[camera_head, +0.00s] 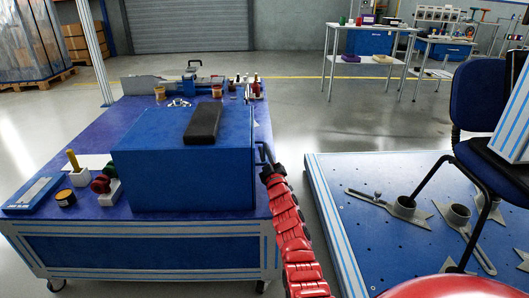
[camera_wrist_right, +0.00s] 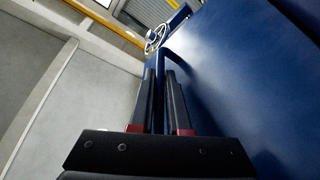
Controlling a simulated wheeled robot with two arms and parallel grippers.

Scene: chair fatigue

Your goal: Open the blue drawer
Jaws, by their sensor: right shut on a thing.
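The blue drawer unit (camera_head: 185,172) is a blue box standing on the blue workbench (camera_head: 60,215). Its dark bar handle (camera_head: 262,153) sticks out from the right side of the box. My right gripper (camera_head: 268,168) is at this handle and shut on it. In the right wrist view the handle (camera_wrist_right: 168,58) runs between the two dark fingers of my right gripper (camera_wrist_right: 162,85), alongside the blue face (camera_wrist_right: 240,75). No gap from a pulled-out drawer is visible. My left gripper is not in view.
A black object (camera_head: 203,123) lies on top of the box. Tools and small items crowd the bench around it. To the right is a low blue platform (camera_head: 335,215) with metal fixtures and a dark blue chair (camera_head: 475,95).

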